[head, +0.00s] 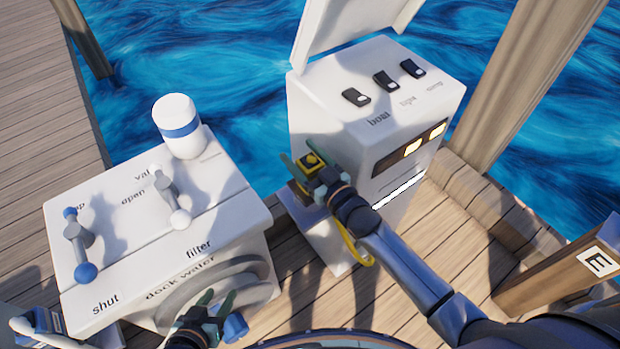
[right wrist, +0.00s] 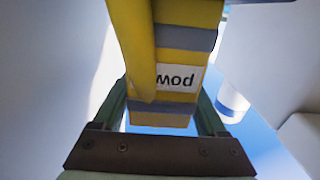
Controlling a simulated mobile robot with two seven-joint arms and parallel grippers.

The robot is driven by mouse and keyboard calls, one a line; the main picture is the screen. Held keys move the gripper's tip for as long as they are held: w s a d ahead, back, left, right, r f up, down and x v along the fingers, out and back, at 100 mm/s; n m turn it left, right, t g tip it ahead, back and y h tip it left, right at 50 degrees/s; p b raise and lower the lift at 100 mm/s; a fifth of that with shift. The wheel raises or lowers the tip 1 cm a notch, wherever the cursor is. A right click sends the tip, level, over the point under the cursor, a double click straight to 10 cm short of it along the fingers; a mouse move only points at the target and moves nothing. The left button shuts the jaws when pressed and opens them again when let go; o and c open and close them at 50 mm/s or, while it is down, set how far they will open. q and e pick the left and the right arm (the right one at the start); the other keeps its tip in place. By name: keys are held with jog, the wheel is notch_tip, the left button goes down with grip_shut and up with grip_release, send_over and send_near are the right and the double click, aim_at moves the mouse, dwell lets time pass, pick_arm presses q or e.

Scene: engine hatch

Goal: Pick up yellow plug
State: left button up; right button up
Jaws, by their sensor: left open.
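The yellow plug (head: 313,160), with dark bands, is at the front left of the white power pedestal (head: 385,118). A yellow cable (head: 352,246) hangs below it. My right gripper (head: 309,172) has its fingers on either side of the plug. In the right wrist view, the plug (right wrist: 181,50) with a white "pow" label lies between both fingers (right wrist: 163,95); whether they press on it is unclear. My left gripper (head: 211,305) is open and empty in front of the dock water box (head: 160,225).
The dock water box carries a blue-and-white filter (head: 180,126) and valve handles with blue and white knobs. The pedestal has black switches (head: 385,81) and a raised lid (head: 345,25). A wooden post (head: 530,75) stands at the right. Deck planks (head: 40,130) show at left.

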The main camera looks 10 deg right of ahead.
grip_shut()
dwell(0.4)
